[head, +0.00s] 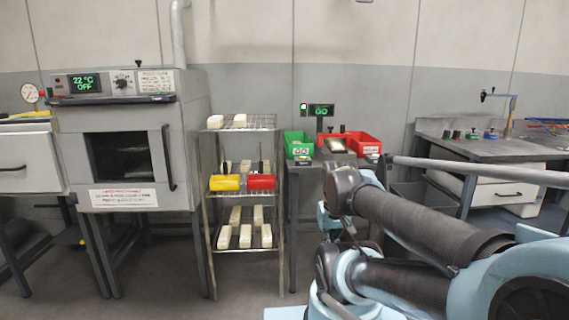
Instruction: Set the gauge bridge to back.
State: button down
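I cannot clearly make out the gauge bridge or its setting. A small stand with a green-lit display (318,110) reading GO is at the back of a narrow grey table, between a green bin (299,149) and a red bin (364,144). A small dark device with a pale top (338,145) lies in front of the display; its details are too small to tell. My arm fills the lower right and covers part of the table's front. I do not see my gripper's fingertips.
An oven (128,150) showing 22 °C OFF stands at the left. Beside it a wire rack (208,192) holds pale blocks and yellow and red boxes. A workbench (480,149) with a clamp-like tool stands at the right. Bare floor lies in front of the rack.

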aim_at(347, 136)
jog(key=u, duration=0.05)
jog(key=k, duration=0.55)
jog(key=z, duration=0.65)
jog(key=i, duration=1.8)
jog(key=u, duration=0.6)
